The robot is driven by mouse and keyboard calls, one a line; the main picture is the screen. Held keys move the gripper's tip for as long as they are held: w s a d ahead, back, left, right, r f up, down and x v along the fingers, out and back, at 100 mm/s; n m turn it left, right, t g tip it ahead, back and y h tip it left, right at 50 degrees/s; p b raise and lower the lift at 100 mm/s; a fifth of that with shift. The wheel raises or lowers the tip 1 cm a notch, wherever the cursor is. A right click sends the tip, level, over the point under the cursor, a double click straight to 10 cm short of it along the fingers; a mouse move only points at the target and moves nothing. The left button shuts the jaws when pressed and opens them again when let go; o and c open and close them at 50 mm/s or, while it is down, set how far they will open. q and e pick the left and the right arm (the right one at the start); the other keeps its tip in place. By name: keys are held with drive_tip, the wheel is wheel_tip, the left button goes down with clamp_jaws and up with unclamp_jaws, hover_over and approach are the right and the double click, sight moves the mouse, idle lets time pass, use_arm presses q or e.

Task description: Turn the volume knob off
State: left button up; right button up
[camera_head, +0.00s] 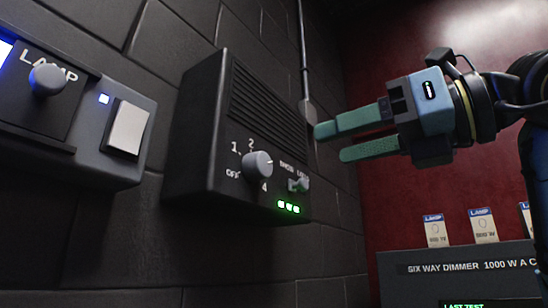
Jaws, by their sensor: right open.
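The grey volume knob (257,165) sits on the front of a black speaker box (200,135) mounted on the dark brick wall. Around it I read OFF at lower left, 1 and 2 above, and 4 below. A small light mark on the knob seems to face right, away from OFF, but its exact setting is hard to tell. My right gripper (332,142) comes in from the right with its two teal fingers apart and empty. In the picture its tips are right of the box and the knob, not touching the knob. My left gripper is not in view.
A small toggle switch (298,185) and lit green lights (289,207) are beside the knob. At left are a lamp panel (40,95) with a round knob and a white rocker switch (128,128). A dimmer panel (470,268) stands at lower right.

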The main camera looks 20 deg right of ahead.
sight(266, 164)
drive_tip(key=p+x, duration=0.2)
drive_tip(key=x, duration=0.9)
drive_tip(key=shift+a+p, duration=0.15)
drive_tip(key=shift+p, duration=0.15)
drive_tip(key=c, duration=1)
